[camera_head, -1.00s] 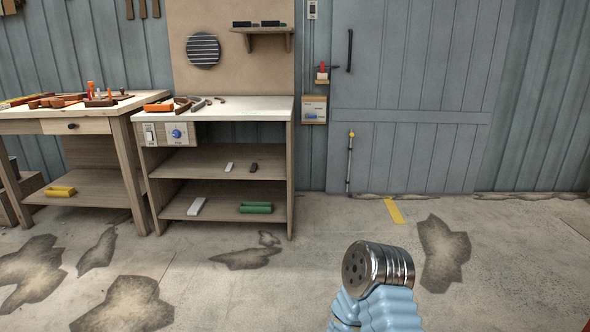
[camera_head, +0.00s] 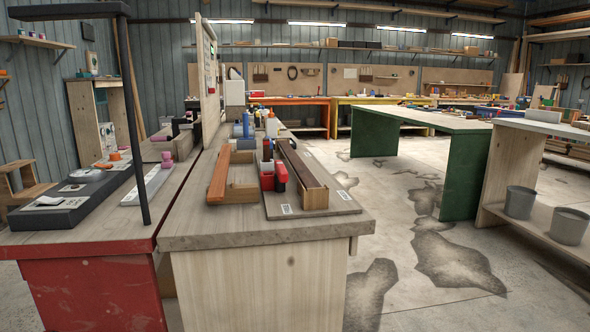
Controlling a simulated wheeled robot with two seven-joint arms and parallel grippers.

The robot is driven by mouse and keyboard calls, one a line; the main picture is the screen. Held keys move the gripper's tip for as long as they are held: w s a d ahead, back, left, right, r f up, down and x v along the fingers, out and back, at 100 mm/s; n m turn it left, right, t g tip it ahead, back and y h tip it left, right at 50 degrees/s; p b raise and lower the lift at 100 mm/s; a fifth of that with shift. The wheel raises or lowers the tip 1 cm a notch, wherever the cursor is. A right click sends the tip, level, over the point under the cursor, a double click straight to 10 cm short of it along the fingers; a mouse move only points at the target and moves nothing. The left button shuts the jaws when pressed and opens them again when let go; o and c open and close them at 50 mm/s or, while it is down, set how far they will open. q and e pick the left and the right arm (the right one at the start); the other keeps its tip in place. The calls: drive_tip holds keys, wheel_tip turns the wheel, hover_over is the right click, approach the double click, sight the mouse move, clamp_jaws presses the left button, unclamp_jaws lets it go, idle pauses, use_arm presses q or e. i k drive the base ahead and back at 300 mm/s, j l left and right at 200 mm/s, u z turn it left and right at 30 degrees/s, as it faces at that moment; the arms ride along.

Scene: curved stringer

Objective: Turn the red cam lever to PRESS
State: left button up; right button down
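A red lever-like part (camera_head: 280,176) stands on the wooden bench (camera_head: 200,240) in the middle of the view, and I take it to be the cam lever. It sits against a small red and white block (camera_head: 266,180), between two wooden pieces of a fixture. On its right is a long dark-topped wooden bar (camera_head: 302,170) on a base board (camera_head: 335,203) with small white labels. On its left is a reddish-brown strip (camera_head: 219,174). The lever's setting and any PRESS marking are too small to read. Neither of my grippers is in view.
A red-fronted bench (camera_head: 95,290) with a black panel (camera_head: 68,202) and a dark post (camera_head: 133,120) stands at the left. Bottles (camera_head: 247,125) stand behind the fixture. A green table (camera_head: 470,165) and a shelf with buckets (camera_head: 520,202) are at the right. Floor between is open.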

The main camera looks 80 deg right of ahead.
sight(281, 171)
drive_tip(key=z, duration=2.05)
